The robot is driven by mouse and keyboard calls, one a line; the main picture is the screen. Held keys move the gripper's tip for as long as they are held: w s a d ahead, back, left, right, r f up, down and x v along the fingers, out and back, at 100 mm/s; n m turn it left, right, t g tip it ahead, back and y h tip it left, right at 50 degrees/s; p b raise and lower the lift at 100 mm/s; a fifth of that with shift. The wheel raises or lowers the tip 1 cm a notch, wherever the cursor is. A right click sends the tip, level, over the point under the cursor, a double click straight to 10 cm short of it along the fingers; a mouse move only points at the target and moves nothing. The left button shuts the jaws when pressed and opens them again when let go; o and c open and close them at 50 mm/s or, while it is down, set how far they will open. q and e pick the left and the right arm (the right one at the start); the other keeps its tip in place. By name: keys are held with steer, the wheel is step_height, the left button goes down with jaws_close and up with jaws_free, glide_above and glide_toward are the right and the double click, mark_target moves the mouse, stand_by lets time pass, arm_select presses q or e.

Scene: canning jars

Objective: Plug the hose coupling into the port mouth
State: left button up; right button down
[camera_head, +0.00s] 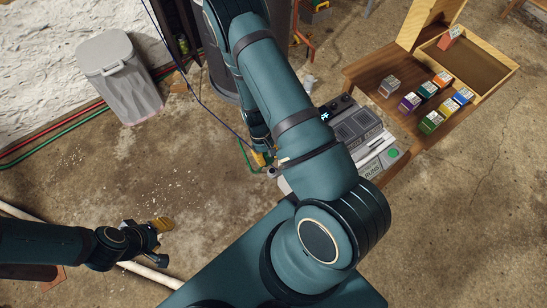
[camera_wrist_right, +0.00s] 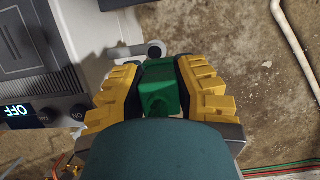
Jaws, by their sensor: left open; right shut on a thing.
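In the right wrist view the green hose coupling (camera_wrist_right: 160,90) sits between the yellow fingers of my right gripper (camera_wrist_right: 156,80), which is shut on it. Just beyond it is a round, light-rimmed port mouth (camera_wrist_right: 156,50) on the side of the pale machine. I cannot tell whether coupling and port touch; the port's lower part is hidden. In the head view my right gripper (camera_head: 261,158) is beside the machine (camera_head: 355,125), partly covered by my arm. My left gripper (camera_head: 160,226) is open and empty over the floor, far from the machine.
A wooden table (camera_head: 400,100) carries several small coloured boxes and an open wooden crate (camera_head: 480,65). A grey bin (camera_head: 120,75) stands by the wall. A white pipe (camera_head: 150,274) lies on the floor. Bare floor lies between my left gripper and the machine.

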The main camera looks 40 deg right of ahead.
mark_target(272, 160)
steer(key=shift+s+d+f, duration=0.6)
steer(key=shift+s+f, duration=0.05)
steer(key=shift+f, duration=0.15)
steer(key=shift+f, duration=0.1)
step_height(272, 160, down, 2)
steer(key=shift+f+b, duration=0.2)
steer(key=shift+b, duration=1)
steer(key=shift+f+b, duration=0.75)
steer(key=shift+f, duration=0.25)
steer(key=shift+f+b, duration=1.2)
stand_by(0.3)
steer(key=c, duration=1.1)
jaws_free()
